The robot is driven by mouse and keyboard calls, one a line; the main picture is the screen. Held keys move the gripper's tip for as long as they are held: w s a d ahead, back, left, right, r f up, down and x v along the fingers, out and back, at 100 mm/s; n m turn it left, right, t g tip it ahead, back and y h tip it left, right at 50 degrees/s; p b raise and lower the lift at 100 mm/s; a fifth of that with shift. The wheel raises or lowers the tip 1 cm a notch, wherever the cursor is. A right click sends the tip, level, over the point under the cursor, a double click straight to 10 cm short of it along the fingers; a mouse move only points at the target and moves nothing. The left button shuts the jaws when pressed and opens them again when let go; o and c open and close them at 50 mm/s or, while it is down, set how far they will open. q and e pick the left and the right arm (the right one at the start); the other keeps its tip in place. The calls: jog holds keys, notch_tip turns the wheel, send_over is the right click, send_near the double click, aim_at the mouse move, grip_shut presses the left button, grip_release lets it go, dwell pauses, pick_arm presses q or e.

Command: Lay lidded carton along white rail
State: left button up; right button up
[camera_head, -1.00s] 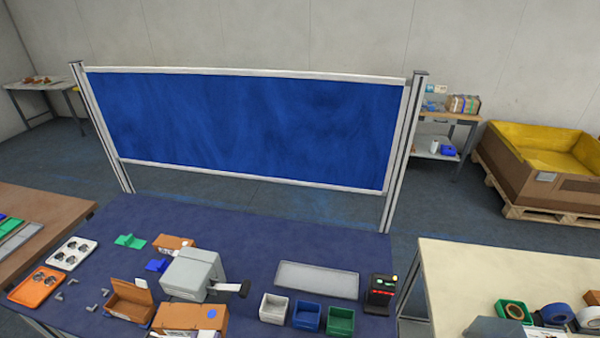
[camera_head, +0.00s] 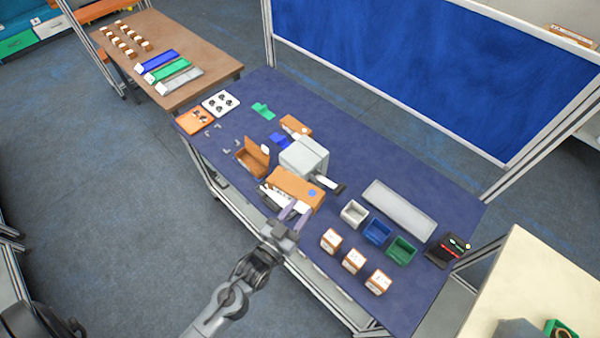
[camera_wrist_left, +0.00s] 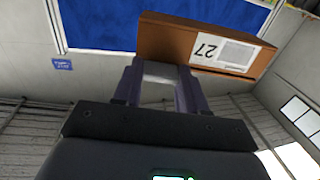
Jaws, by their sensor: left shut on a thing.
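My left gripper (camera_head: 292,208) is shut on an orange-brown carton (camera_head: 290,182) with a blue dot, at the near side of the blue-topped table, beside the grey machine. In the left wrist view the fingers (camera_wrist_left: 158,76) meet the near edge of this carton (camera_wrist_left: 168,38), which has a white label reading 27. Whether it touches the table is unclear. Another brown carton (camera_head: 250,163) with its lid flap raised stands to its left. A white-grey rail (camera_head: 180,81) lies on the brown table at the left, beside a green and a blue one. My right gripper is not in view.
The grey machine (camera_head: 304,155) stands just behind the held carton. White, blue and green bins (camera_head: 377,232) and several small cartons (camera_head: 353,261) are to the right. An orange tray (camera_head: 186,121) and a white tray (camera_head: 231,96) sit at the left end.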

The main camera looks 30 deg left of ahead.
pick_arm(q)
jog(key=w+a+f+m+h+b, duration=0.1)
jog(key=w+a+f+b, duration=0.4)
jog(key=b, duration=0.7)
jog(key=w+a+f+m+h+b, duration=0.1)
jog(key=w+a+f+h+b, duration=0.1)
jog(key=w+a+f+b, duration=0.3)
jog(key=shift+a+f+b, duration=0.2)
jog(key=shift+a+b, duration=2.05)
jog(key=shift+b, duration=1.6)
